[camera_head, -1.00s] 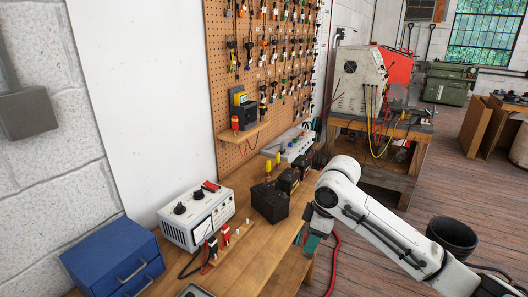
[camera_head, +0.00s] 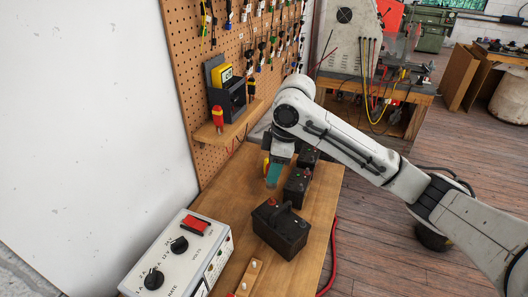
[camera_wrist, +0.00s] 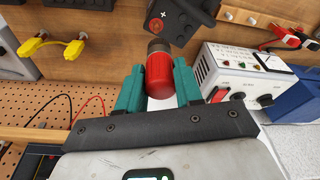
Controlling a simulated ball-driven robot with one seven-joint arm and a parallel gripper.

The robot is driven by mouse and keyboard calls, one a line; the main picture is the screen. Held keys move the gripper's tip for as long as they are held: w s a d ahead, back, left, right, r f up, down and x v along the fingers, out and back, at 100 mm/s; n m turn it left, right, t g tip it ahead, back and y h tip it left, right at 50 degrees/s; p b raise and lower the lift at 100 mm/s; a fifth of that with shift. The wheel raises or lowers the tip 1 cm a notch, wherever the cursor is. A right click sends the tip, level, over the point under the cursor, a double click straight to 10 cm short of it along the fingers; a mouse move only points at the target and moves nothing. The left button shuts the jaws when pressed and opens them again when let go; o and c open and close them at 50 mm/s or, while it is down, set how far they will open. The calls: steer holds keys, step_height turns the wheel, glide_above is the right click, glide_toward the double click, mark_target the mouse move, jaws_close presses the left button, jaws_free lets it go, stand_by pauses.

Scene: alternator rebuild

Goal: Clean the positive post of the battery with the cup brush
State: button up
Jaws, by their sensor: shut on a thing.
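In the wrist view my gripper (camera_wrist: 160,92) has its teal fingers shut on the red body of the cup brush (camera_wrist: 160,75). The brush's dark cup end points away from me, toward a black battery (camera_wrist: 190,18) marked with a plus sign. The orange-brown positive post (camera_wrist: 155,25) shows just beyond the cup; I cannot tell whether they touch. In the head view my gripper (camera_head: 273,174) is over the bench, left of the middle battery (camera_head: 297,187) and behind the nearest battery (camera_head: 281,229). The brush is not clear in the head view.
A charger (camera_head: 180,258) stands at the front left. A third battery (camera_head: 308,156) sits farther back. A pegboard (camera_head: 190,90) with a small shelf (camera_head: 232,127) rises behind the bench. Yellow clamps (camera_wrist: 32,46) show in the wrist view.

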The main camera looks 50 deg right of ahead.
mark_target(274, 185)
steer(key=shift+w+d+f, duration=0.1)
steer(key=shift+w+f, duration=0.05)
step_height(274, 185, down, 4)
steer(key=b, duration=0.3)
steer(key=shift+r, duration=0.2)
steer(key=shift+f+b, duration=0.3)
steer(key=shift+b, duration=0.25)
steer(key=shift+s+r+p, duration=0.15)
steer(key=shift+s+p, duration=0.05)
steer(key=shift+p, duration=0.1)
steer(key=shift+f+b, duration=0.7)
steer(key=shift+f, duration=0.45)
stand_by(0.4)
steer(key=n, duration=0.5)
steer(key=shift+g+y, duration=0.3)
steer(key=shift+g, duration=0.1)
